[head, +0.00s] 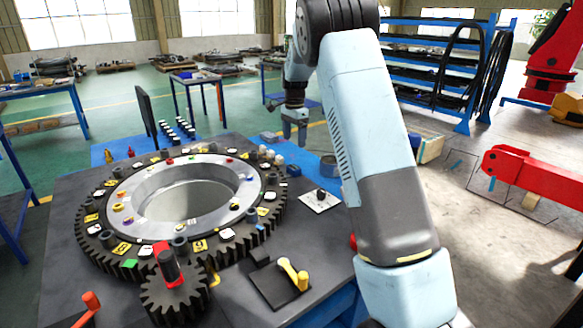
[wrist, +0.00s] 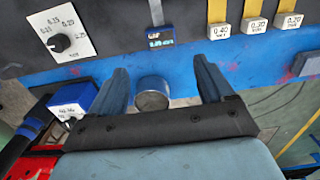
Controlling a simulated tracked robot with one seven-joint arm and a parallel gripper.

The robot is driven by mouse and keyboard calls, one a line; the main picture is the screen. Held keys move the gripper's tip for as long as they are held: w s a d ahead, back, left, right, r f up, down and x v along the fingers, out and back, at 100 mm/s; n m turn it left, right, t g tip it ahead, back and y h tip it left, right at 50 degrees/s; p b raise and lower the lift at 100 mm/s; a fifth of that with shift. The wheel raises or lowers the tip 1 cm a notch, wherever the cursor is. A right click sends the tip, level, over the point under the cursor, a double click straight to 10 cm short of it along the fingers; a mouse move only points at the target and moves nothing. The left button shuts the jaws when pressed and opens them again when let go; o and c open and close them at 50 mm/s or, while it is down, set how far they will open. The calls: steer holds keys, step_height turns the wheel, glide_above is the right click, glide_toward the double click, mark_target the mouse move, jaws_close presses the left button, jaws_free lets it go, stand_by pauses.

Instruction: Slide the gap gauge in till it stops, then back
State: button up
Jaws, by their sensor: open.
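In the wrist view, several white blocks on yellow strips, marked with numbers such as 0.40 (wrist: 221,32) and 0.20 (wrist: 288,21), lie at the upper right; they look like gap gauges. My gripper (wrist: 163,88) is open and empty, its two dark blue fingers apart, below and left of these blocks. In the head view my gripper (head: 294,138) hangs beyond the large gear ring (head: 110,222). A small dark pinion (head: 176,298) with a red and black post stands at the ring's near edge. The gap between ring and pinion teeth is too small to judge.
A white dial plate (wrist: 61,42) and a small blue display (wrist: 160,36) sit on the dark bench top. A grey round-topped cylinder (wrist: 152,92) shows between my fingers, apart from them. A yellow handle (head: 293,272) stands on a black plate near the bench front.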

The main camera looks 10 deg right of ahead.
mark_target(294, 167)
step_height(294, 167, down, 12)
steer(key=shift+f, duration=0.1)
stand_by(0.4)
